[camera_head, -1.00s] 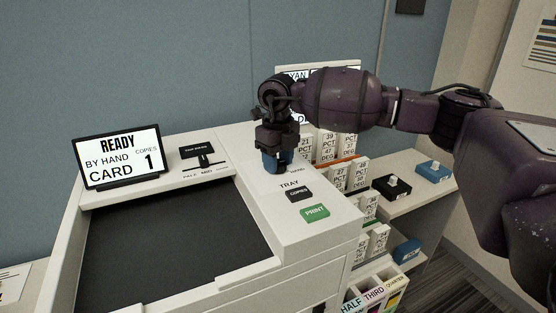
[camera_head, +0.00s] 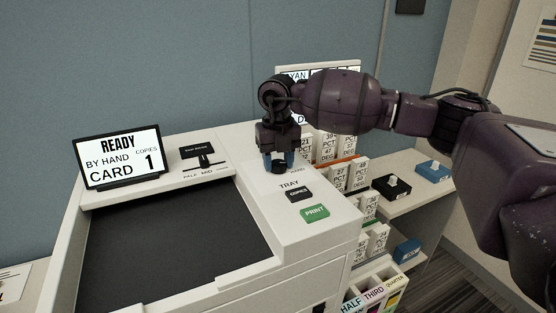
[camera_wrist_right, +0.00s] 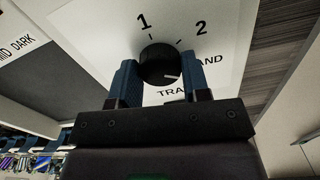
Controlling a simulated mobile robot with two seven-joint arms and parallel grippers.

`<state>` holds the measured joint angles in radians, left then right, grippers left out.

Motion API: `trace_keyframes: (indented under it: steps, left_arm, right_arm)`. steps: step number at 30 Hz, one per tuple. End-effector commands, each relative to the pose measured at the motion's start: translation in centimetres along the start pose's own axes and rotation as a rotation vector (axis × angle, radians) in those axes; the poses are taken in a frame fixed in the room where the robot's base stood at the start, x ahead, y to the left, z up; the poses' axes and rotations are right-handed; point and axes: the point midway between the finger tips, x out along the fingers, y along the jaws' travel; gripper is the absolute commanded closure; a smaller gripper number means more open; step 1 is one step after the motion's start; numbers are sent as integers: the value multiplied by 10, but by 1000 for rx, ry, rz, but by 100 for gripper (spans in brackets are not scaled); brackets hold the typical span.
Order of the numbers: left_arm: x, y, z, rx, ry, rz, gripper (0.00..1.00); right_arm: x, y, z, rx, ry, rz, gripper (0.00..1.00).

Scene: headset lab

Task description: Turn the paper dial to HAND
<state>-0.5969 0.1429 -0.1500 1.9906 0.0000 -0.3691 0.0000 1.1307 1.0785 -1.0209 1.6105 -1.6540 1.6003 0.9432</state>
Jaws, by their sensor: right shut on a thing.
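The black round paper dial (camera_head: 279,169) stands on the copier's white top, above the word TRAY. In the right wrist view the dial (camera_wrist_right: 159,64) has a pale mark on its lower right side, towards the gap between the TRAY and HAND labels. The numbers 1 and 2 show beyond it. The HAND label (camera_wrist_right: 212,60) is partly hidden by a finger. My right gripper (camera_head: 279,161) points down, with its blue fingers on opposite sides of the dial, shut on it. The display (camera_head: 119,157) reads READY, BY HAND, CARD, COPIES 1. My left gripper is out of view.
The black COPIES button (camera_head: 299,194) and green PRINT button (camera_head: 314,212) lie just in front of the dial. A small slider (camera_head: 203,158) is to the left. Racks of numbered packs (camera_head: 338,177) stand to the right. The dark flat panel (camera_head: 175,240) is clear.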

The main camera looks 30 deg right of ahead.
Motion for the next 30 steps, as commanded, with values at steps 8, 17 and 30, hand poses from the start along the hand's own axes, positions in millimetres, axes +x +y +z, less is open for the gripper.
trace_keyframes:
  steps: [8, 17, 30]
  left_arm:
    - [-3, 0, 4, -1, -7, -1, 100]
    - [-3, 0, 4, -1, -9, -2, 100]
    - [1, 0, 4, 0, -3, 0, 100]
  right_arm:
    - [-2, 0, 1, 3, -5, 1, 81]
    - [-1, 0, 0, 1, -2, 1, 32]
    - [-30, 0, 1, 1, -4, 0, 32]
